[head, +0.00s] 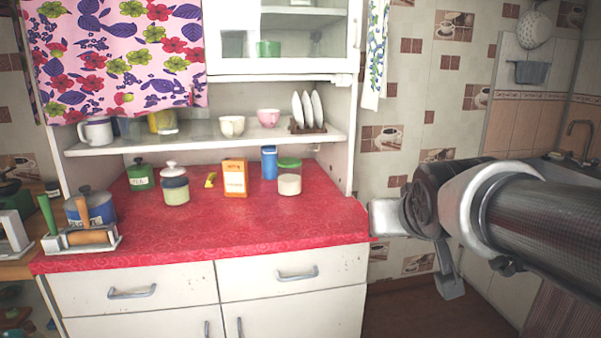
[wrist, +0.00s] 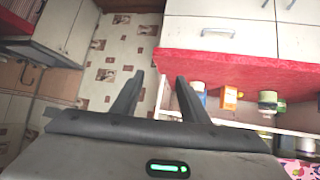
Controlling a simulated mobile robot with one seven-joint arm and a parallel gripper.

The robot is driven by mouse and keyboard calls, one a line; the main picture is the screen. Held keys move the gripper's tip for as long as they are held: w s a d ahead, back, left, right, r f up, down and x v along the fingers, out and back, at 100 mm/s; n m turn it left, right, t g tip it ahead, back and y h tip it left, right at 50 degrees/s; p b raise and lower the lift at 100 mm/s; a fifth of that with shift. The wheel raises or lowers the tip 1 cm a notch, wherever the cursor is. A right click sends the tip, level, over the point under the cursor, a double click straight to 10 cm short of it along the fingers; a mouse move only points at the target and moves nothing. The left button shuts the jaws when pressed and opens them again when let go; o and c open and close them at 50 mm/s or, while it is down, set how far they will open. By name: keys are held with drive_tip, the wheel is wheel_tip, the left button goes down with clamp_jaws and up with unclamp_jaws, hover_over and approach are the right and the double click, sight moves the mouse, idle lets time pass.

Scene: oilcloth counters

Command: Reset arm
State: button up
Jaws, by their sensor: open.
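My arm reaches in from the right in the head view, with its end beside the right end of the red counter. My gripper shows in the wrist view (wrist: 155,78). Its two dark fingers are apart with nothing between them, only tiled wall behind. The gripper is clear of the things on the counter. In the head view the fingers are mostly hidden by the wrist.
The red-covered counter (head: 225,225) holds an orange box (head: 235,178), a green-lidded jar (head: 289,177), a blue container (head: 269,162) and several canisters. A shelf (head: 200,139) with cups is above. A sink (head: 572,160) is at far right.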

drive_tip(key=s+a+f+g+y, duration=0.1)
drive_tip(key=s+f+g, duration=0.25)
drive_tip(key=s, duration=0.55)
drive_tip(key=s+a+f+g, duration=0.2)
drive_tip(key=s+f, duration=0.3)
drive_tip(key=s, duration=0.3)
wheel_tip(320, 180, up, 23)
drive_tip(key=p, duration=2.2)
drive_tip(key=shift+p, duration=0.3)
drive_tip(key=shift+w+d+t, duration=0.1)
drive_tip(key=shift+t, duration=0.15)
